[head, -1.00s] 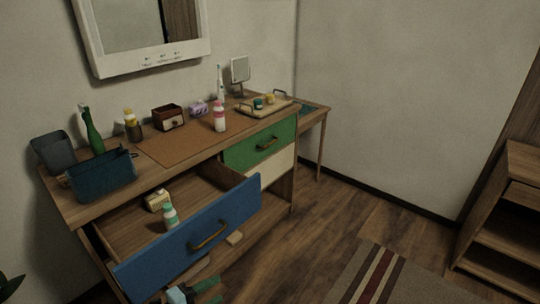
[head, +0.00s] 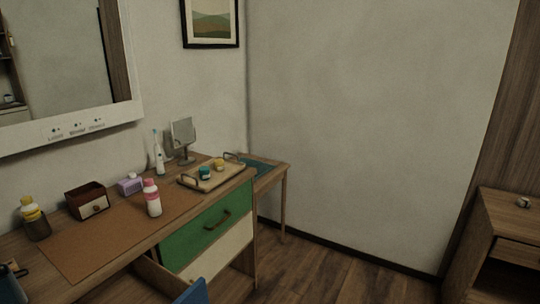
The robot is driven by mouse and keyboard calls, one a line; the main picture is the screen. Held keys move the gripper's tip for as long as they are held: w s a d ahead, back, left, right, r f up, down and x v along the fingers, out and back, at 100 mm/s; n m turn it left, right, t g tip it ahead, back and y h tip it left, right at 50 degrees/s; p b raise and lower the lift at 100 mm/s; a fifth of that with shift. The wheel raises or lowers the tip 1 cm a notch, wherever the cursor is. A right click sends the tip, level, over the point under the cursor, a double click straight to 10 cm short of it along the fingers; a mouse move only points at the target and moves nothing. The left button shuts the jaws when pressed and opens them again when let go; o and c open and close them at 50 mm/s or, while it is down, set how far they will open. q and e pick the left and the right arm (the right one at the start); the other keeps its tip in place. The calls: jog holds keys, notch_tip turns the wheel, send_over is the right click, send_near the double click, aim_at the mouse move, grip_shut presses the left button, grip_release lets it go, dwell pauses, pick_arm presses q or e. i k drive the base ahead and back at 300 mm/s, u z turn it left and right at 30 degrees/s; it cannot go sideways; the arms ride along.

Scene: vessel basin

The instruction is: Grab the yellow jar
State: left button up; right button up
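A small yellow jar (head: 220,164) stands on a wooden tray (head: 207,184) near the far right end of the dresser top. A teal jar (head: 205,173) with a yellowish lower part stands on the same tray, just left of and nearer than the yellow jar. The tray has dark raised handles at its ends. Neither of my grippers shows in the head view now, so their state cannot be seen.
A pink-and-white bottle (head: 152,198), toothbrush (head: 158,152) and small mirror (head: 184,139) stand near the tray. A brown box (head: 87,201) and amber bottle (head: 35,218) are farther left. The blue drawer front (head: 193,293) sticks out below. Floor at right (head: 340,285) is clear.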

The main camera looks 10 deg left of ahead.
aim_at(218, 163)
jog(key=z, duration=0.15)
jog(key=i, duration=2.05)
jog(key=u, duration=1.1)
jog(key=i, duration=1.1)
jog(key=u, duration=0.75)
